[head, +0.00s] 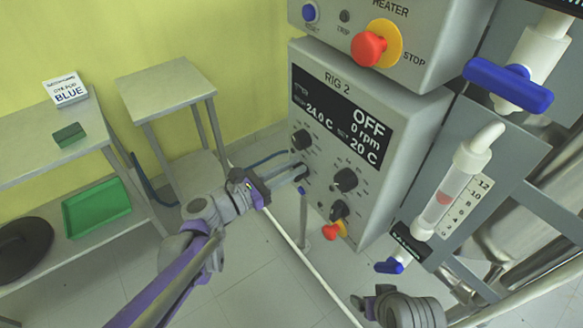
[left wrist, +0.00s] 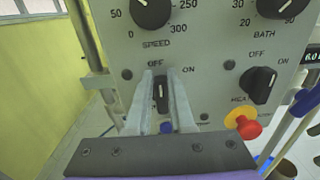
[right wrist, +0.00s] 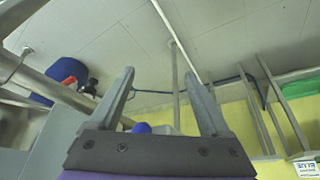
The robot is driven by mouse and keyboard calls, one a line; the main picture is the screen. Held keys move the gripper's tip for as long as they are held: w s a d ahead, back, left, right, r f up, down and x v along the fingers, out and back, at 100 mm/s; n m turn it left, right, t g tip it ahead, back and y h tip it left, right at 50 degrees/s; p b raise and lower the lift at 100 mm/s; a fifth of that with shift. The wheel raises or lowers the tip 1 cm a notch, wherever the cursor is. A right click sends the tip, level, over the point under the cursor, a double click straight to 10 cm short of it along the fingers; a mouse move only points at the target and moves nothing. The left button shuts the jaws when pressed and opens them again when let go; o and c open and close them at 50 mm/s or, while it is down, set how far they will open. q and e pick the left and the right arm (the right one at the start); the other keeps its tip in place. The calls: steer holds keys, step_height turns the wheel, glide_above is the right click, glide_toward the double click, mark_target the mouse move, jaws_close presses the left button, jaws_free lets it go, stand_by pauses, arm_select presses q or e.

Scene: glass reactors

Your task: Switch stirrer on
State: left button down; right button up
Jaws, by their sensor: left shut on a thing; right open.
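The RIG 2 control box (head: 345,150) shows OFF, 0 rpm and 20 C on its display (head: 340,115). In the left wrist view the stirrer switch (left wrist: 161,94), a small black knob under the SPEED knob (left wrist: 152,10), has OFF above it and ON to its upper right. It looks upright, towards OFF. My left gripper (head: 299,171) reaches the panel's lower left, its fingers (left wrist: 161,80) shut on the switch from both sides. In the head view the fingers hide the switch. My right gripper (right wrist: 158,78) is open and empty, low near the bottom edge of the head view (head: 372,302).
A similar OFF/ON heater knob (left wrist: 259,84) and a red-and-yellow stop button (left wrist: 243,123) sit right of the switch. Glassware with blue taps (head: 508,86) stands right of the box. A small table (head: 165,85) and a shelf with a green tray (head: 97,207) stand left.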

arm_select(q)
steer(key=shift+s+f, duration=0.1)
steer(key=shift+f, duration=0.1)
steer(key=m, duration=0.4)
steer(key=s+m+p, duration=0.1)
steer(key=shift+d+f+m, duration=0.2)
steer(key=shift+d+m, duration=0.15)
steer(key=shift+m, duration=0.05)
steer(key=m, duration=0.3)
steer(key=shift+s+d+f, duration=0.15)
steer(key=shift+s+f, duration=0.05)
steer(key=shift+f+m, duration=0.2)
steer(key=shift+m, duration=1.2)
